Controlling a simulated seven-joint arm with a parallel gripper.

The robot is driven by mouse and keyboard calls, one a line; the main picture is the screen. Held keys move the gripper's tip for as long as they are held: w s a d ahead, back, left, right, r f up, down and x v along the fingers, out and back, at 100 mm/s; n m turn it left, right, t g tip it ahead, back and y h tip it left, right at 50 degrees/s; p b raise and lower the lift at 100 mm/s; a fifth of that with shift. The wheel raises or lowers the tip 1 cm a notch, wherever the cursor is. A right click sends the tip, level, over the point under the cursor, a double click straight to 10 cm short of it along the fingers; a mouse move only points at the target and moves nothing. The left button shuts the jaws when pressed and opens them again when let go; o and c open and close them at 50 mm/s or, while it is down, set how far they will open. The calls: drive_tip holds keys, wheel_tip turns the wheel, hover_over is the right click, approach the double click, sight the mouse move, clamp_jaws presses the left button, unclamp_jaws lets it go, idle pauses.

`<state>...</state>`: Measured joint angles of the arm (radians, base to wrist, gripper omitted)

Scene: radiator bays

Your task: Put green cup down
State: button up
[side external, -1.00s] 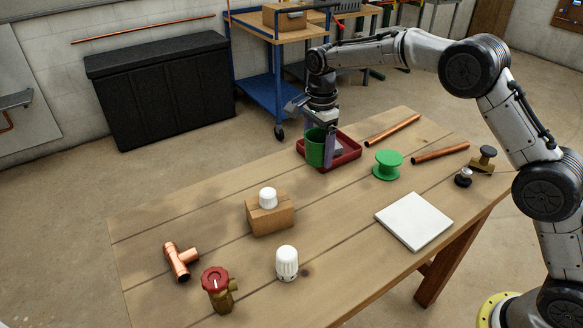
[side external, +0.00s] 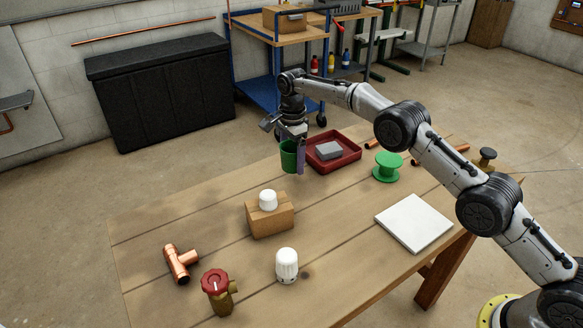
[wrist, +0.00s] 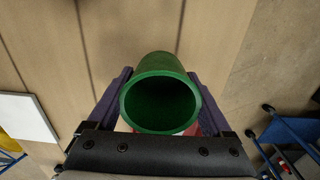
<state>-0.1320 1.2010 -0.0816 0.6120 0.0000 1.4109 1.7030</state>
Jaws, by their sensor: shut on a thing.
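The green cup (side external: 289,156) is upright between the fingers of my gripper (side external: 293,158) in the side external view. My gripper is shut on it. They are at the far edge of the wooden table (side external: 340,215), just left of the red tray. In the wrist view the open mouth of the green cup (wrist: 160,103) faces the camera, with a purple finger on each side of my gripper (wrist: 160,100). The cup looks empty. I cannot tell whether its base is touching the table or a little above it.
The red tray (side external: 352,157) holds a grey block (side external: 329,150). A green spool (side external: 388,167) and a white square plate (side external: 413,223) lie to the right. A wooden block (side external: 270,220) with a white cap (side external: 268,200) stands nearer.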

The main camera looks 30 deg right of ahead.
sight(291, 145)
drive_tip(key=shift+w+f, duration=0.2)
drive_tip(key=shift+f, duration=1.55)
drive_tip(key=shift+f, duration=0.15)
drive_tip(key=o, duration=1.1)
wheel_tip(291, 145, up, 7)
drive_tip(key=shift+f, duration=0.1)
drive_tip(key=shift+r, duration=0.5)
drive_tip(key=shift+r, duration=0.1)
